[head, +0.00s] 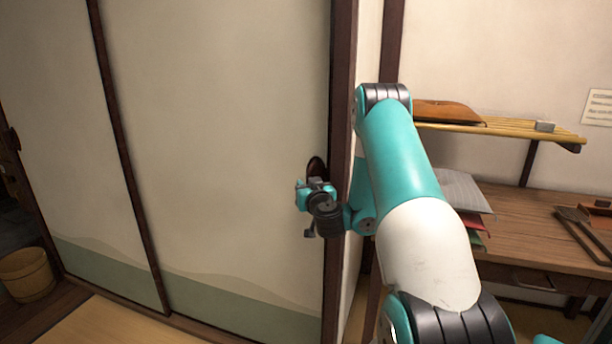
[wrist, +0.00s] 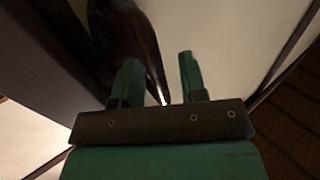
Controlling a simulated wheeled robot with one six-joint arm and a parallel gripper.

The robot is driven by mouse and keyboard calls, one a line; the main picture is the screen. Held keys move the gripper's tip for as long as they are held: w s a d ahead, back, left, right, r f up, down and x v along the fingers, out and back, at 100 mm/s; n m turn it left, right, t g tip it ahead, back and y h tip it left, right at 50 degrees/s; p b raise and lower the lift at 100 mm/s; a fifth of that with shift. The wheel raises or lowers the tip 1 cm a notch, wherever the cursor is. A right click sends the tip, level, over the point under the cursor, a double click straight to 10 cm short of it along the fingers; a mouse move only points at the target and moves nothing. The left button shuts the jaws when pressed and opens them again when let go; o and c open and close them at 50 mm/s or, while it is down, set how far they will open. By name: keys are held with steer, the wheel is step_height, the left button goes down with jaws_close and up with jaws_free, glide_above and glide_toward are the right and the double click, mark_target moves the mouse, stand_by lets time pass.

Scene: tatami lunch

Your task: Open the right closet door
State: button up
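The right closet door (head: 225,150) is a pale sliding panel with a green lower band and dark wooden edges. It stands against the dark post at its right. Its dark oval pull (head: 316,166) is near its right edge. My gripper (head: 316,189) is in front of the door, just below the pull in the head view, and hides its lower part. In the wrist view the two green fingers of my gripper (wrist: 158,62) are apart, with the dark pull (wrist: 128,38) close by the left finger. I cannot tell whether they touch.
The left closet door (head: 60,130) stands beside it, with a wooden bucket (head: 27,275) at far left. Right of the post are a wooden desk (head: 530,215) with papers (head: 460,190) and a wall shelf (head: 500,125). My arm passes close to the post.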

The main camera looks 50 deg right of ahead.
steer(key=shift+w+d, duration=0.15)
steer(key=shift+d, duration=0.05)
jaws_close()
steer(key=shift+r+p, duration=0.1)
steer(key=shift+p, duration=0.2)
